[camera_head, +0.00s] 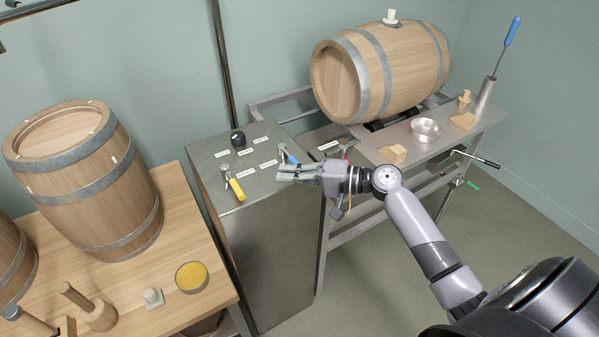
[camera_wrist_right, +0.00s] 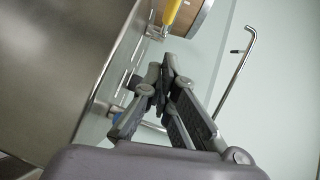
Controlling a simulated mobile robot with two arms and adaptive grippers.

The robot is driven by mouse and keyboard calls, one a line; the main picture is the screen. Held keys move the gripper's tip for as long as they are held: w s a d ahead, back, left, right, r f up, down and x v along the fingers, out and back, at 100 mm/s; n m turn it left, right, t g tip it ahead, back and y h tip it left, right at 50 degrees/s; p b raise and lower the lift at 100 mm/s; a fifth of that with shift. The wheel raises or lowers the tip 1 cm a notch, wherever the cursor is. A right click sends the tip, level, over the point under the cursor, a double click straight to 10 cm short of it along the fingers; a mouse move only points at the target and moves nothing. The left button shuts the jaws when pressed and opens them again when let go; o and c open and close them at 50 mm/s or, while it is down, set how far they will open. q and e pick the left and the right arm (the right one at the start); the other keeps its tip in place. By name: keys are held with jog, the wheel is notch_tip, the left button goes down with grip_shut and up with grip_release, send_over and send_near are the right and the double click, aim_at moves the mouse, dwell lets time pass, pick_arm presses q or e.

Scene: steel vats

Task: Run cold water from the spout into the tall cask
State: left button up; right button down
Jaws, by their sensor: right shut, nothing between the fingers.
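An upright wooden cask (camera_head: 92,185) with grey hoops stands on the wooden table at the left. A steel cabinet (camera_head: 270,225) carries a yellow-handled lever (camera_head: 236,189), a blue-handled lever (camera_head: 290,155), a black knob (camera_head: 238,138) and small labels too small to read. My right gripper (camera_head: 284,173) is shut and empty over the cabinet's right front edge, near the blue lever. The wrist view shows its closed fingers (camera_wrist_right: 165,85), the yellow handle (camera_wrist_right: 172,10) and a thin bent steel tube (camera_wrist_right: 236,72), which may be the spout. My left gripper is out of view.
Another cask (camera_head: 12,262) is cut off at the left edge. The table holds mallets (camera_head: 92,308) and a yellow dish (camera_head: 191,277). A lying cask (camera_head: 385,70) rests on a metal rack at the right, with a bowl (camera_head: 425,130). Floor is clear at right.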

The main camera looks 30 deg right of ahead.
aim_at(257, 192)
jog(key=p+x, duration=0.1)
jog(key=x, duration=0.3)
jog(key=shift+r, duration=0.2)
jog(key=a, duration=0.1)
jog(key=a+p, duration=0.1)
jog(key=a, duration=0.1)
jog(key=shift+w+a+f, duration=0.15)
jog(key=shift+a+f, duration=0.1)
jog(key=shift+f, duration=0.15)
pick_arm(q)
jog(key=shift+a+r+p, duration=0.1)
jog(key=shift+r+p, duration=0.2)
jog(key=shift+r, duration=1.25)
pick_arm(e)
jog(key=shift+a+f, duration=0.25)
jog(key=shift+a, duration=0.15)
